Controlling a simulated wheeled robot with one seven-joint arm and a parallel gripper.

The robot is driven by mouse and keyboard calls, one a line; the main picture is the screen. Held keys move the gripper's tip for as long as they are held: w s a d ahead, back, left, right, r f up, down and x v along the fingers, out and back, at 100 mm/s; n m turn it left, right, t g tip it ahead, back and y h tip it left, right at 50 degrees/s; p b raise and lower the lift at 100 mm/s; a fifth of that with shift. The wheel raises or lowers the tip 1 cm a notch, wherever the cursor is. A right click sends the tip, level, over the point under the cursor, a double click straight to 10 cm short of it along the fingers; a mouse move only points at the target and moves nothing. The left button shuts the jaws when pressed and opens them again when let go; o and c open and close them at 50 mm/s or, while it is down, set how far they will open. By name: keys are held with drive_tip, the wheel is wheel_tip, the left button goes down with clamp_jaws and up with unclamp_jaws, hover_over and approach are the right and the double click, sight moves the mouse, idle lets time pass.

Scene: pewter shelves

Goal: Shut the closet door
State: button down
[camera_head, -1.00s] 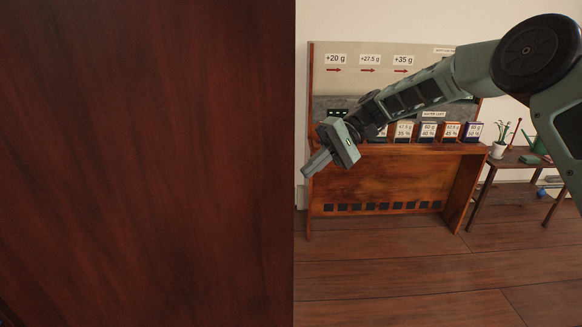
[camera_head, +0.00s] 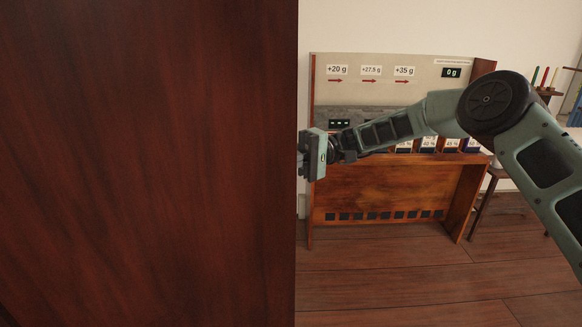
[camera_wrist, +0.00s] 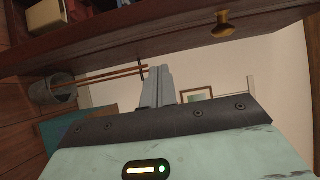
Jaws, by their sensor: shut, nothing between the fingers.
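A large dark red-brown wooden panel (camera_head: 150,160), apparently the closet door, fills the left half of the head view. My gripper (camera_head: 302,160) is at its right edge, pointing left, and the fingertips are hidden behind that edge. In the wrist view my gripper's fingers (camera_wrist: 158,85) are closed together and hold nothing. A dark wooden panel (camera_wrist: 130,42) with a brass knob (camera_wrist: 222,26) crosses the top of that view, beyond the fingertips. The knob is up and right of the fingers. I cannot tell whether the fingers touch the wood.
A wooden stand (camera_head: 390,195) with weight labels is behind my arm. A small side table (camera_head: 484,203) is to its right. The wrist view shows a basket (camera_wrist: 50,90), a tan box (camera_wrist: 46,15) and a picture frame (camera_wrist: 196,94). The floor (camera_head: 400,285) at front right is clear.

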sight(292, 173)
drive_tip(key=shift+s+d+p, duration=0.2)
drive_tip(key=shift+s+d, duration=0.15)
drive_tip(key=shift+s, duration=0.6)
drive_tip(key=shift+s+d+p, duration=0.2)
drive_tip(key=shift+s+d, duration=0.1)
drive_tip(key=shift+s, duration=0.6)
drive_tip(key=shift+s+d, duration=0.1)
